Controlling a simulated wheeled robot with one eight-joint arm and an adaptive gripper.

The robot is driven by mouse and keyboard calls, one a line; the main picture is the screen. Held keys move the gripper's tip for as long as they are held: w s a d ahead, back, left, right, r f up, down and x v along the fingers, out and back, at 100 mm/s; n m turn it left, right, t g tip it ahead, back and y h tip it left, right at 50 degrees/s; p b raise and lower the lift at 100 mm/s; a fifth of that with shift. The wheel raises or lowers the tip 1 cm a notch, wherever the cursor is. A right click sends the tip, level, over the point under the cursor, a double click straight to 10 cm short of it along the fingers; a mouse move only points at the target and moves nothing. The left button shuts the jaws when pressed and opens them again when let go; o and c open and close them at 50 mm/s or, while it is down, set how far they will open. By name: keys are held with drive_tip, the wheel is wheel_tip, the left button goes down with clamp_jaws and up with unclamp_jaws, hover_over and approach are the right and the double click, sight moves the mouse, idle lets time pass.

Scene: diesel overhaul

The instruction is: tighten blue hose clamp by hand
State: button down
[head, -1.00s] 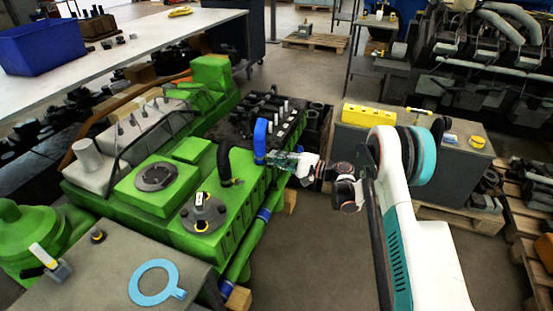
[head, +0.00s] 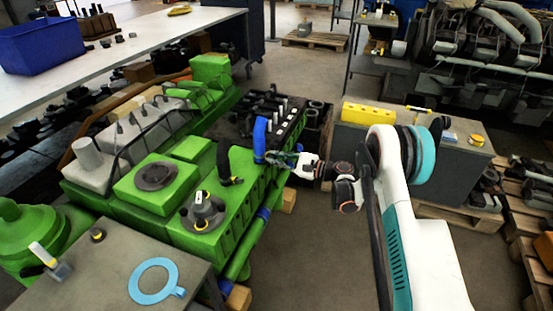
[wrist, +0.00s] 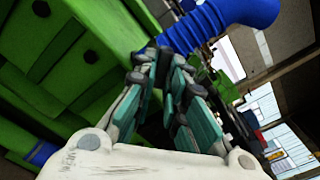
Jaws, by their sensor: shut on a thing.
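A blue hose (head: 260,138) stands up from the side of the green engine (head: 190,240) in the head view. The hose also shows in the wrist view (wrist: 220,22), bending to the upper right. My gripper (head: 274,158) is at the lower end of this hose, coming from the right. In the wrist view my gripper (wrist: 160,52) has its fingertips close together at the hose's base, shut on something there. The thing between the fingertips is mostly hidden, likely the blue hose clamp; its outline is not clear.
A black hose (head: 224,160) stands left of the blue hose. A grey bench (head: 110,265) with a light-blue ring gasket (head: 157,281) is at the lower left. A grey cabinet (head: 370,155) with a yellow block stands behind my arm. Open floor (head: 310,250) lies right of the engine.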

drive_tip(key=shift+f, duration=0.1)
idle(0.3)
drive_tip(key=c, duration=1.6)
unclamp_jaws()
drive_tip(key=shift+d, duration=0.15)
drive_tip(key=v, duration=1.1)
drive_tip(key=shift+s+d, duration=0.15)
drive_tip(key=shift+d, duration=0.25)
